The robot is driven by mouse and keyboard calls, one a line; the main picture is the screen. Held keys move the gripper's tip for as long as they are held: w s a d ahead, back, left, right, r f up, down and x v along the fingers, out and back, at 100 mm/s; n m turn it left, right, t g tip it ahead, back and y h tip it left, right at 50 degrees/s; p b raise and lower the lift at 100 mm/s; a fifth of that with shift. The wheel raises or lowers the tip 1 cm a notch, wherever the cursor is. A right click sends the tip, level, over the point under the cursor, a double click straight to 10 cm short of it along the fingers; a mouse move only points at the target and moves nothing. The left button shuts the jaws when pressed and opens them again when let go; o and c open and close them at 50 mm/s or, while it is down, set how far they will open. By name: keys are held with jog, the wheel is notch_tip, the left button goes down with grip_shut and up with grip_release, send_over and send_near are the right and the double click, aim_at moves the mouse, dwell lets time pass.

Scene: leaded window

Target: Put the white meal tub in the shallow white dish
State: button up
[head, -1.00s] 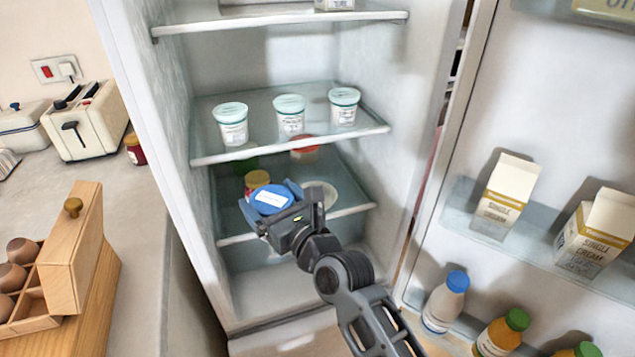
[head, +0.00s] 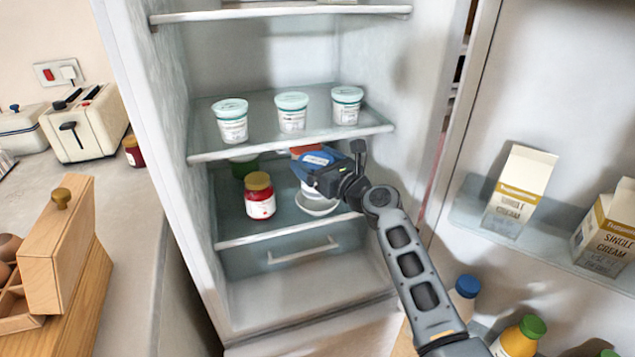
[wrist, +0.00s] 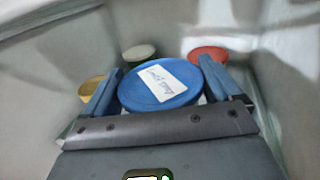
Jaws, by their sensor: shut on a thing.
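The white meal tub has a blue lid (head: 318,158) with a white label; the lid also fills the middle of the wrist view (wrist: 158,85). My gripper (wrist: 161,72) is shut on the tub, with one blue finger on each side. In the head view my gripper (head: 322,172) hides part of the tub. The shallow white dish (head: 318,208) is on the lower glass shelf, and the tub's white side shows just above it. I cannot tell whether the tub touches the dish.
A red jar with a yellow lid (head: 259,200) stands left of the dish. A green-lidded container (head: 243,166) and a red-lidded one (head: 304,151) stand behind. Several white pots (head: 292,113) stand on the shelf above (head: 290,145). The open door with cartons (head: 520,190) is at right.

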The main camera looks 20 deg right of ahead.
notch_tip(320, 180, down, 4)
jog(key=shift+d+f+b, duration=0.1)
jog(key=shift+f+b, duration=0.1)
jog(key=shift+b, duration=0.7)
jog(key=shift+w+d+f, duration=0.1)
jog(key=shift+w+d, duration=0.05)
jog(key=shift+w, duration=0.05)
jog(key=shift+f, duration=0.1)
jog(key=o, duration=1.1)
jog(key=shift+f, duration=0.1)
jog(key=p+v, duration=0.1)
jog(key=v, duration=1.1)
